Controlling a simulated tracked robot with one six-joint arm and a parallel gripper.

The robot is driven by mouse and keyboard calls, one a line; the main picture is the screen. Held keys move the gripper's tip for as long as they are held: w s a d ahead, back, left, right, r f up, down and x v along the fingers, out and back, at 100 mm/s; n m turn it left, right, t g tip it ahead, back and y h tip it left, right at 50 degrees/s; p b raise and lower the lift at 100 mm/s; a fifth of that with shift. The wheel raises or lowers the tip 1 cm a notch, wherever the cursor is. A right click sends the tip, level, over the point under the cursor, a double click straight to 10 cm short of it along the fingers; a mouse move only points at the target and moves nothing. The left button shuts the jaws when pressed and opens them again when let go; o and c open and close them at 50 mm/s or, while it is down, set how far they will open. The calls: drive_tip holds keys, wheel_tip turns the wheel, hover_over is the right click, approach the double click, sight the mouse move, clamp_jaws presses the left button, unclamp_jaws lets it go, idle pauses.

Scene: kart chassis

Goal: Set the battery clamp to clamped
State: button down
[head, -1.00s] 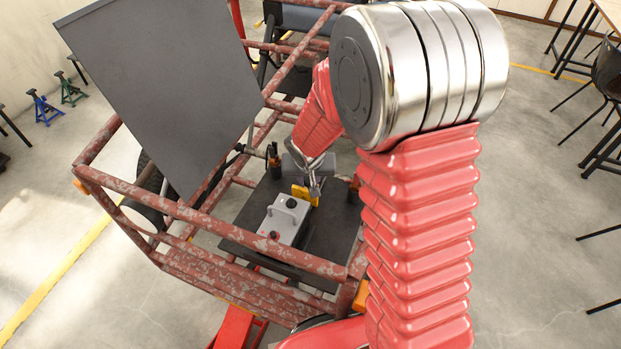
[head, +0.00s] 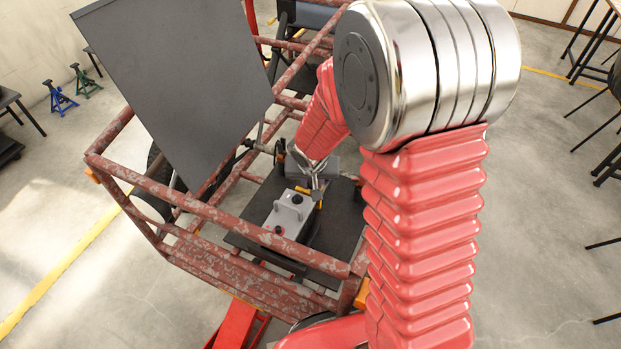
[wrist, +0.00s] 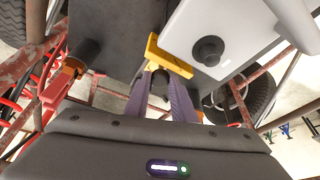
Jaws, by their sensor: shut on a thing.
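The battery (head: 288,217) is a light grey box with a handle and dark terminals, on the dark tray (head: 258,205) inside the kart frame. The yellow battery clamp (head: 319,204) is beside it, partly hidden by my gripper. In the wrist view the clamp's yellow bar (wrist: 170,55) lies against the battery's edge (wrist: 225,35). My gripper (head: 316,188) reaches down at the clamp. In the wrist view its purple fingers (wrist: 160,98) are closed around a dark part just below the yellow bar, seemingly the clamp's lever. That part is mostly hidden between the fingers.
Rusty red frame tubes (head: 215,230) surround the tray, and a large dark panel (head: 170,80) rises at the left. A grey box (head: 325,165) sits behind my gripper.

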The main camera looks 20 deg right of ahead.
drive_tip(key=shift+s+a, duration=0.15)
drive_tip(key=shift+s, duration=0.05)
drive_tip(key=c, duration=1.8)
unclamp_jaws()
drive_tip(key=shift+r, duration=0.15)
drive_tip(key=shift+v, duration=6.7)
drive_tip(key=shift+c, duration=0.3)
